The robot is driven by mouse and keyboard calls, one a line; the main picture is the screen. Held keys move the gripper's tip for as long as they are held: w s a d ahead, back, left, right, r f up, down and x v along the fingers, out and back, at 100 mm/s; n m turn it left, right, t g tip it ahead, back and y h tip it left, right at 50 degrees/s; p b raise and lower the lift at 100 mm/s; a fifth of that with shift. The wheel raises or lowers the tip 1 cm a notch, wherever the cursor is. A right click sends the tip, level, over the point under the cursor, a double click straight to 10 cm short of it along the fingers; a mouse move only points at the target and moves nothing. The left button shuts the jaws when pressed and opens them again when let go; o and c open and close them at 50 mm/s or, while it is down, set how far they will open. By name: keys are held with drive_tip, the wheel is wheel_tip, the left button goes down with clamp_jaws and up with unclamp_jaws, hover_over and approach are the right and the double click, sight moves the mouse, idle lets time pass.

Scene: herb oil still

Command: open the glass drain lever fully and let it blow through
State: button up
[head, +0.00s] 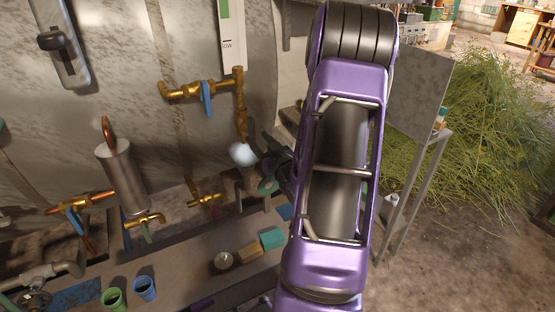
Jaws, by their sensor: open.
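A gauge with a white and green strip (231,35) is fixed to the steel boiler wall at the top middle. Below it is brass pipework (239,85) with a blue lever (207,97) that hangs down. I cannot tell for sure that this is the glass drain lever. The brass pipe runs down to a pale, whitish round patch (243,154) at its lower end; whether this is steam or an object is unclear. My gripper (273,160) is dark, open and mostly hidden by my purple arm. It is close to the right of the pipe's lower end; contact cannot be told.
Other brass valves (205,201) and a metal cylinder (118,175) stand at left. Green (113,299) and blue (145,288) cups and a teal block (272,238) sit on the bench below. A metal stand (420,165) and a herb heap (490,140) are at right.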

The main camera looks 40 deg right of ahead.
drive_tip(key=p+v, duration=0.8)
drive_tip(key=v, duration=0.6)
